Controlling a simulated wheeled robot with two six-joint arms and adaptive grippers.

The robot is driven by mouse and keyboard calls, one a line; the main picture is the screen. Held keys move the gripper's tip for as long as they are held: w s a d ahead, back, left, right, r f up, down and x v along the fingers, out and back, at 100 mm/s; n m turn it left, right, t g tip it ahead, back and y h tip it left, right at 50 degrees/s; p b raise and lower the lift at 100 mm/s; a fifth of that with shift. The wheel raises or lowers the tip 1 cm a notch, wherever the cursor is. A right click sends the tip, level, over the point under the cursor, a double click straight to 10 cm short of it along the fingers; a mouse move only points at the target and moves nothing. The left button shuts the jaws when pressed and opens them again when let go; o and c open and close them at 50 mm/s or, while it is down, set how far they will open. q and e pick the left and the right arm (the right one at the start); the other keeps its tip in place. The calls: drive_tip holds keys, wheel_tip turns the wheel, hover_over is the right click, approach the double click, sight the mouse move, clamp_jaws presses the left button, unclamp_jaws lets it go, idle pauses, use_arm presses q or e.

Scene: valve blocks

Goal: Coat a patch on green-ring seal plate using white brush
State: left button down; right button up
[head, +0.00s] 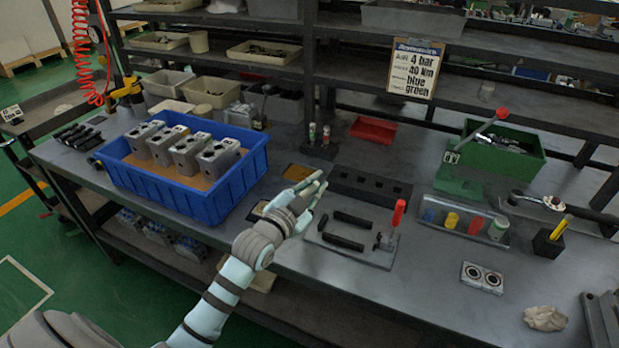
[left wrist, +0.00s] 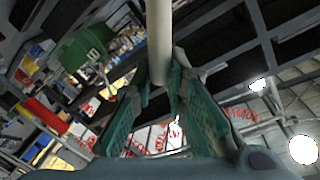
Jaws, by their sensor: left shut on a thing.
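My left gripper (head: 310,190) is over the middle of the bench, above the left edge of a grey clamp plate. In the left wrist view its green fingers (left wrist: 165,85) are shut on a pale, straight, round handle (left wrist: 159,35), which fits the white brush. The brush's bristle end cannot be made out in either view. A small pale plate with two dark rings (head: 482,277) lies flat on the front right of the bench, apart from the gripper. No green on its rings can be made out, so I cannot tell if it is the green-ring seal plate. My right gripper is not in view.
A blue crate (head: 205,207) with several grey valve blocks stands left of my arm. The clamp plate (head: 350,249) has a red-handled clamp. Behind are a slotted black block (head: 370,187) and a tray of coloured cups (head: 465,222). A crumpled cloth (head: 545,318) lies front right.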

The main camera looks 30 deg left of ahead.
sight(302, 193)
use_arm(q)
drive_tip(key=shift+s+a, duration=0.1)
drive_tip(key=shift+a, duration=4.1)
wheel_tip(302, 193, up, 8)
drive_tip(key=p, duration=0.7)
drive_tip(key=shift+s+a+r, duration=0.15)
drive_tip(key=shift+s+a, duration=0.1)
drive_tip(key=shift+a, duration=0.15)
drive_tip(key=shift+s+a+r+n+p, duration=0.1)
drive_tip(key=shift+s+a+n+p, duration=0.1)
drive_tip(key=shift+a+n, duration=0.35)
drive_tip(key=shift+s+a+r+n+p, duration=0.15)
drive_tip(key=shift+s+a+n, duration=0.2)
drive_tip(key=shift+a, duration=0.35)
drive_tip(key=shift+s+a+r+n+p, duration=0.1)
drive_tip(key=shift+a+n+p, duration=0.1)
drive_tip(key=shift+a+n, duration=0.4)
